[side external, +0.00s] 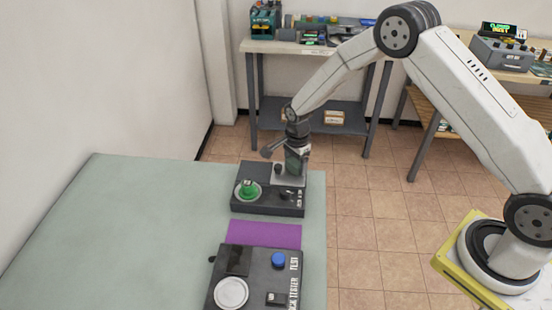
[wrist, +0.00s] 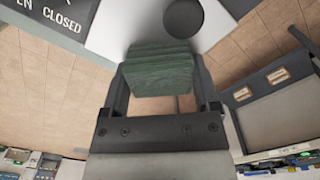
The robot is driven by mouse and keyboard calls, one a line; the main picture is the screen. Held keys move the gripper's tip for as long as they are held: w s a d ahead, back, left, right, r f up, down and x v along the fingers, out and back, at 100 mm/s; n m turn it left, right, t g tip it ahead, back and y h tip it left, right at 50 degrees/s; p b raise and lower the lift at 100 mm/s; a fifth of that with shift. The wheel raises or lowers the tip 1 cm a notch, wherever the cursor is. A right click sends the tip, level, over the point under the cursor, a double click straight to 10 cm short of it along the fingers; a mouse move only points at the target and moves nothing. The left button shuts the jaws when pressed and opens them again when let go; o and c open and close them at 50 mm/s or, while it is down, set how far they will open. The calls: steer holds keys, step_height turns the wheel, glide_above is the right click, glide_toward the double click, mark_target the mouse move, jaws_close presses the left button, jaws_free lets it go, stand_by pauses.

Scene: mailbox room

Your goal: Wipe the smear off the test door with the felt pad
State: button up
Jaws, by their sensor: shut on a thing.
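My gripper (side external: 297,158) is over the far dark tester box (side external: 268,206), at its back right part. In the wrist view my gripper (wrist: 162,82) is shut on a green block, the felt pad (wrist: 160,62), held between both fingers. A pale plate (wrist: 122,22), which looks like the test door, lies just beyond the pad; it also shows on the far box in the side view (side external: 284,181). A grey disc (wrist: 183,18) shows on the plate. The pad is close to the plate, but I cannot tell whether they touch. I cannot make out the smear.
The far box carries a green knob (side external: 249,185). The left of the green table (side external: 130,230) is clear. Shelves stand behind.

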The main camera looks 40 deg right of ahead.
steer(key=shift+s+a, duration=0.9)
steer(key=shift+s, duration=0.05)
steer(key=shift+r, duration=4.05)
